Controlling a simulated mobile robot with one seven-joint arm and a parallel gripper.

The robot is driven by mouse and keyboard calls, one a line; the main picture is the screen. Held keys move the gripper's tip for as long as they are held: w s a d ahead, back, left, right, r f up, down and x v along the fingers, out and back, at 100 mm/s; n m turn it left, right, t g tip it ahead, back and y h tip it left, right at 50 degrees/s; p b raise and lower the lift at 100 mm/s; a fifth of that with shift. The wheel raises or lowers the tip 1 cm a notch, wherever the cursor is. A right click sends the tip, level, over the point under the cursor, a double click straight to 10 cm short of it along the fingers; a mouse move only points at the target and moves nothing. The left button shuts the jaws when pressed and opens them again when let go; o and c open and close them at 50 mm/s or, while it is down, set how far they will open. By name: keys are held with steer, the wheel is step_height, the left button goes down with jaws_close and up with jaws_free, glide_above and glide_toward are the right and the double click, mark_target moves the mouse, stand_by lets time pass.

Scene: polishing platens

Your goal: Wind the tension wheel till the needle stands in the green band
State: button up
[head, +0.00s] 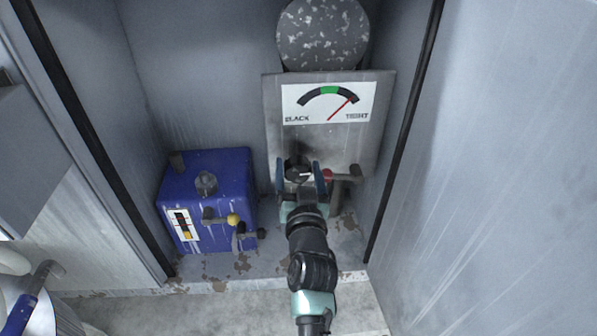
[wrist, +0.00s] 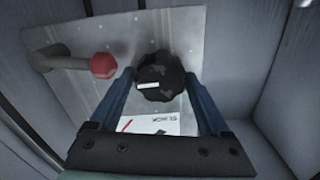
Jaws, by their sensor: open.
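The tension gauge (head: 329,103) is a white plate on a grey metal panel. Its needle (head: 343,108) leans right towards TIGHT, clear of the green band (head: 330,90) at the top of the arc. The tension wheel, a dark lobed knob with a white mark (wrist: 165,72), is on the panel below the gauge; the head view shows it partly (head: 297,163). My gripper (head: 300,170) is open, with one blue finger on each side of the wheel. In the wrist view the fingers (wrist: 160,78) flank it; I cannot tell whether they touch it.
A lever with a red knob (head: 328,175) sticks out just right of my gripper; the wrist view shows it at left (wrist: 103,65). A blue box (head: 207,195) with a yellow-knobbed lever stands left. A speckled round drum (head: 323,35) is above. Cabinet walls close in both sides.

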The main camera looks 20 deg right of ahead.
steer(key=c, duration=1.1)
steer(key=shift+n, duration=0.3)
steer(key=n+b, duration=0.1)
steer(key=n, duration=0.2)
steer(key=shift+n, duration=0.3)
steer(key=shift+a+n, duration=0.15)
steer(key=shift+n, duration=1.85)
steer(key=shift+f, duration=0.1)
steer(key=o, duration=1.1)
